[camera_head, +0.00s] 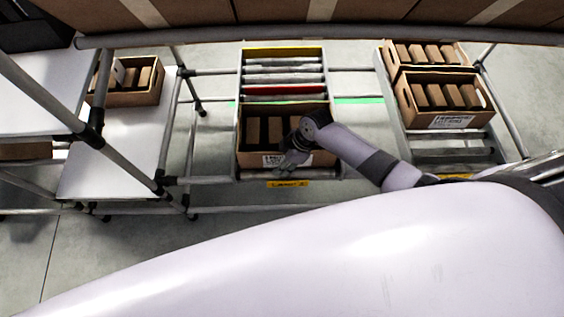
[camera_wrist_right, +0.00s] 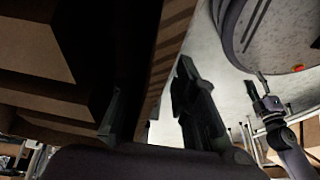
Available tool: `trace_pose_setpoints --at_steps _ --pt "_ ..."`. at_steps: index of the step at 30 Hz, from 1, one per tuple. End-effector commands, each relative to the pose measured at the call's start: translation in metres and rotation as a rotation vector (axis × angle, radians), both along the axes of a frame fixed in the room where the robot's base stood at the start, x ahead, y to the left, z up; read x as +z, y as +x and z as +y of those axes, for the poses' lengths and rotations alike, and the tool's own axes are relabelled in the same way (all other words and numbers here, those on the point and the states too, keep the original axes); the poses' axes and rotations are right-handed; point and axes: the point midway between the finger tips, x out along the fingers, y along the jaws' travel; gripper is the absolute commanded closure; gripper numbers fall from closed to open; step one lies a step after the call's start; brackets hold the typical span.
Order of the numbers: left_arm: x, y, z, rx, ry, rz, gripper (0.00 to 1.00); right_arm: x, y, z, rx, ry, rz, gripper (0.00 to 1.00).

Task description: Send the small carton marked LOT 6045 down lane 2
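A brown open carton (camera_head: 318,159) holding several small brown boxes sits at the front end of the middle rack lane (camera_head: 284,52). A white label (camera_head: 273,160) is on its front; I cannot read the lot number. The yellow lane sign (camera_head: 288,184) below is too blurred to read surely. My right gripper (camera_head: 288,163) is at this carton's front wall. In the right wrist view, my right gripper (camera_wrist_right: 152,108) is open, with the carton wall (camera_wrist_right: 170,55) between its fingers and a gap at one finger. My left gripper (camera_wrist_right: 257,88) shows small in that view; its opening is unclear.
Two filled cartons stand in the right lane, a nearer one (camera_head: 443,99) with a white label and one behind (camera_head: 425,52). Another filled carton (camera_head: 128,82) is on the white left shelf (camera_head: 113,165). A rail (camera_head: 300,33) crosses above.

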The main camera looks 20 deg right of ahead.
Motion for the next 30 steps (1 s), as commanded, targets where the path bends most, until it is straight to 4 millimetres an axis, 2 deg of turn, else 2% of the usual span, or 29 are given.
trace_pose_setpoints --at_steps 5,18,26,30 --pt "0.009 0.0 0.0 0.0 0.0 0.0 0.6 0.009 0.0 0.0 0.0 0.0 0.0 0.73" --pt "0.058 0.0 0.0 0.001 0.0 0.0 0.6 0.061 0.0 0.0 0.001 -0.001 0.0 0.73" --pt "0.057 0.0 0.0 0.001 0.0 0.001 0.6 0.06 0.0 0.0 0.0 0.0 0.0 0.73" --pt "0.057 0.0 0.0 0.001 0.0 0.001 0.6 0.06 0.0 0.0 0.0 0.0 0.0 0.65"
